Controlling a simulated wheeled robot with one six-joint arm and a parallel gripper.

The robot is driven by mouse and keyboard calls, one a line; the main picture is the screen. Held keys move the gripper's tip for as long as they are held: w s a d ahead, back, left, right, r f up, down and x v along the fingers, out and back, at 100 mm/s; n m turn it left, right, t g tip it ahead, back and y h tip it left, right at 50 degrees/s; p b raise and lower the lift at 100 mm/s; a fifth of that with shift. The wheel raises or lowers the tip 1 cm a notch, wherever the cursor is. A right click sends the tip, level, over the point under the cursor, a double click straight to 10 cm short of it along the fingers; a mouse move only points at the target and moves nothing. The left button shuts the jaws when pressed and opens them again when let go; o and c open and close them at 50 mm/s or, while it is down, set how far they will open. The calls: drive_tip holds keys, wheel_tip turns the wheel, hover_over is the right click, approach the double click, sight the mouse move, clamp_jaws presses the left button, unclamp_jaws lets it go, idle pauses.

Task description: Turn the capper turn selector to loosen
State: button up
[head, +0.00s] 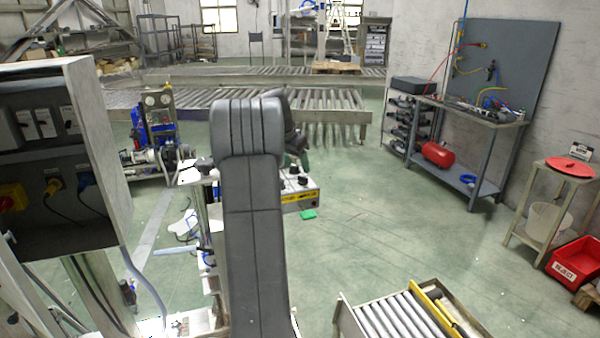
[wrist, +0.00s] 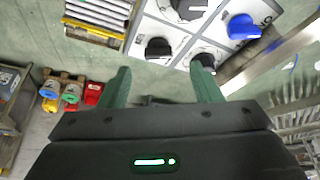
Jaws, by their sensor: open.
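The capper's control box (head: 306,196) shows in the head view just beyond my arm, with black knobs on its pale top and a yellow strip on its front. In the wrist view its panel (wrist: 172,32) carries a blue knob (wrist: 243,27) and several black knobs, one at the left (wrist: 158,48) and one lower right (wrist: 205,61). I cannot tell which knob is the turn selector, or read the labels.
A grey electrical cabinet (head: 105,130) stands close at the left. A roller conveyor (head: 400,318) is at the lower right, and a workbench (head: 470,115) with a red tank stands at the right wall. The green floor between is mostly clear.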

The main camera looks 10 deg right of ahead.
sight(301, 176)
drive_tip(key=shift+p+x, duration=0.45)
drive_tip(key=shift+x, duration=2.2)
drive_tip(key=shift+s, duration=0.1)
drive_tip(key=c, duration=1)
drive_tip(key=shift+m, duration=0.4)
drive_tip(key=m, duration=0.2)
drive_tip(key=m+g, duration=0.1)
drive_tip(key=m+g+h, duration=0.1)
drive_tip(key=m, duration=0.1)
drive_tip(key=shift+w+a+m, duration=0.1)
drive_tip(key=shift+w+m, duration=0.2)
drive_tip(key=shift+w, duration=0.05)
drive_tip(key=m, duration=0.1)
drive_tip(key=m+g, duration=0.1)
drive_tip(key=m, duration=0.1)
drive_tip(key=m+g, duration=0.1)
drive_tip(key=m, duration=0.1)
drive_tip(key=shift+w, duration=0.25)
drive_tip(key=shift+m, duration=0.4)
